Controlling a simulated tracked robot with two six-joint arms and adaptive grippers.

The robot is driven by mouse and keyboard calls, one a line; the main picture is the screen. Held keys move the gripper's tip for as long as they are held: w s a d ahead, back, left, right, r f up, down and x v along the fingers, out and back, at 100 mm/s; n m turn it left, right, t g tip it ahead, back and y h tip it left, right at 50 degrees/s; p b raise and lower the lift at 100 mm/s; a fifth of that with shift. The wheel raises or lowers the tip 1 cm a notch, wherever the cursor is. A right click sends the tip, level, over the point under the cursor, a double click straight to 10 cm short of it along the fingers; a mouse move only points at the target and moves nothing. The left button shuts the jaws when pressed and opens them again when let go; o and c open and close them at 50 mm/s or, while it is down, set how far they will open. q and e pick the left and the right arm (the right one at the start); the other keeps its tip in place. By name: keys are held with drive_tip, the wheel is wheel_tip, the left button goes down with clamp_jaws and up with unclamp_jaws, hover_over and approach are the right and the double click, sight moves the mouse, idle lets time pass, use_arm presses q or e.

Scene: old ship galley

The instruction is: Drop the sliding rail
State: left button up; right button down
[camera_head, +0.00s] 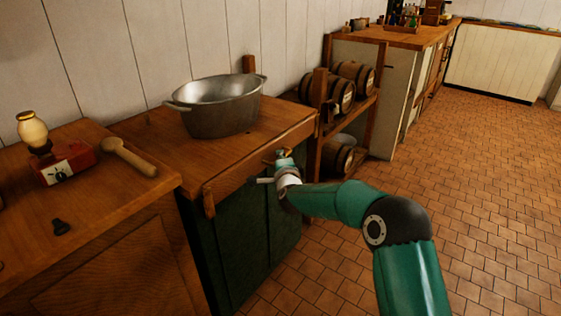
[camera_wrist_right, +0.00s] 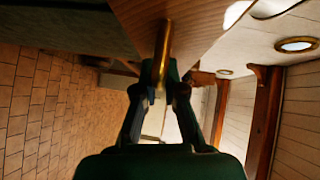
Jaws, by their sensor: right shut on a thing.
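A long wooden rail (camera_head: 245,172) runs along the front edge of the counter with the pot, between wooden uprights. A small brass part (camera_head: 269,152) shows at its front, beside my right gripper (camera_head: 283,158). In the right wrist view, my right gripper (camera_wrist_right: 165,78) is shut on a brass bar (camera_wrist_right: 166,42) at the wooden edge. The fingers hide part of the bar. I cannot tell for certain how the bar joins the rail. My left gripper is not in view.
A large metal pot (camera_head: 222,104) stands on the counter behind the rail. Barrels (camera_head: 340,92) sit on a rack to the right. The tiled floor (camera_head: 480,190) is clear.

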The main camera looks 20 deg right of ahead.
drive_tip(key=shift+a+f, duration=0.15)
drive_tip(key=shift+f, duration=0.15)
drive_tip(key=c, duration=1.2)
unclamp_jaws()
drive_tip(key=shift+f, duration=0.1)
drive_tip(key=shift+c, duration=0.2)
drive_tip(key=shift+s, duration=0.1)
drive_tip(key=shift+s+r, duration=0.2)
drive_tip(key=shift+s, duration=0.15)
drive_tip(key=v, duration=1.1)
drive_tip(key=shift+s+f, duration=0.1)
